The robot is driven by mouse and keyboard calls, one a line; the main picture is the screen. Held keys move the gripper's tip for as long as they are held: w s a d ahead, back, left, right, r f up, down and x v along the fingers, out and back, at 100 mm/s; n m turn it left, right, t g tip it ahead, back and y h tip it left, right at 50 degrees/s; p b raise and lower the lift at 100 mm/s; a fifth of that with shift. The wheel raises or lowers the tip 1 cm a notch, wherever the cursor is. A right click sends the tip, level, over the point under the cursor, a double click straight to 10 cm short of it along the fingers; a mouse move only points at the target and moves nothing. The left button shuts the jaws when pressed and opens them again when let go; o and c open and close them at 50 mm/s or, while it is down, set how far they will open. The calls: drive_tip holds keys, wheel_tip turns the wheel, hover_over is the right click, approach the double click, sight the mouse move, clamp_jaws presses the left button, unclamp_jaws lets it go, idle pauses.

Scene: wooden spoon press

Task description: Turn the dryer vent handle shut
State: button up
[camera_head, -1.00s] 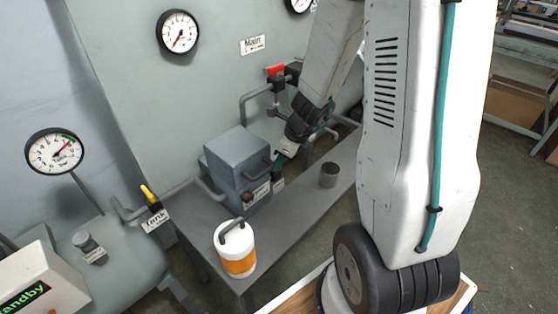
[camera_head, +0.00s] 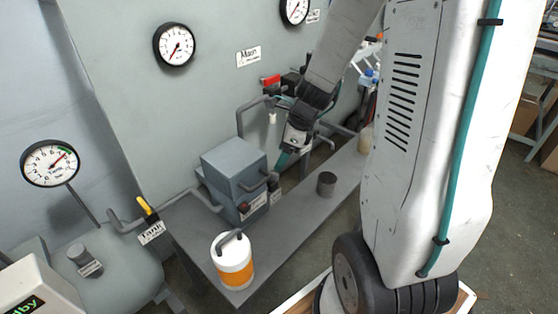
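The grey box-shaped unit (camera_head: 228,168), which looks like the dryer, stands on the grey bench. It has a dark red knob (camera_head: 243,208) and a white label (camera_head: 254,204) on its front, and pipes at its sides. A smaller label (camera_head: 276,197) sits at its right. My gripper (camera_head: 284,161) points down beside the box's right side, its teal fingertips close to the pipework there. The vent handle cannot be made out clearly; it may be hidden near my fingertips. The finger gap and any contact are too small to tell.
A red valve handle (camera_head: 270,80) is on the wall pipe behind my gripper. A white-and-orange canister (camera_head: 232,262) and a dark cup (camera_head: 326,184) stand on the bench (camera_head: 283,228). A yellow handle (camera_head: 147,205) is by the tank at left. Gauges are on the wall.

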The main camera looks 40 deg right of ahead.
sight(271, 172)
drive_tip(key=w+n+g, duration=0.5)
drive_tip(key=n+g, duration=0.1)
drive_tip(key=n, duration=0.9)
drive_tip(key=shift+y, duration=0.4)
drive_tip(key=x, duration=0.7)
drive_tip(key=shift+d+f, duration=0.2)
drive_tip(key=shift+f, duration=0.25)
drive_tip(key=shift+c, duration=0.3)
